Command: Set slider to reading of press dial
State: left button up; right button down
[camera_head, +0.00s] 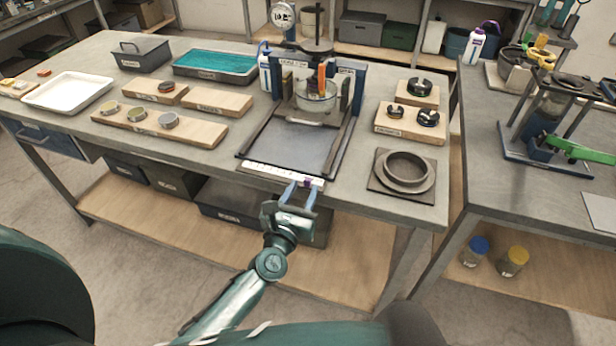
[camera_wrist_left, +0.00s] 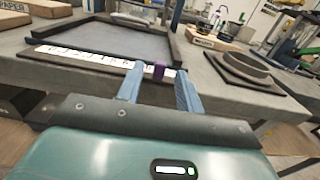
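The press (camera_head: 315,95) stands at the back of its dark tray on the grey table. Its round white press dial (camera_head: 283,15) is at the top; the needle is too small to read. A white scale strip (camera_head: 270,172) runs along the tray's front edge and also shows in the left wrist view (camera_wrist_left: 80,56). The purple slider (camera_wrist_left: 158,70) is near the strip's right end. My left gripper (camera_head: 301,186) is open at the table's front edge. In the left wrist view its blue fingers (camera_wrist_left: 159,75) stand on either side of the slider, with gaps visible. My right gripper is not in view.
A square dark plate with a ring (camera_head: 405,170) lies right of the tray. Wooden boards with small parts (camera_head: 160,122) lie to the left, and more boards (camera_head: 410,122) to the right. A second table (camera_head: 500,180) stands at the right.

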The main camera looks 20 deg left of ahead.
aim_at(306, 183)
pick_arm(q)
jog(key=shift+w+d, duration=0.1)
jog(key=shift+w, duration=2.05)
jog(key=shift+c, duration=0.2)
grip_shut()
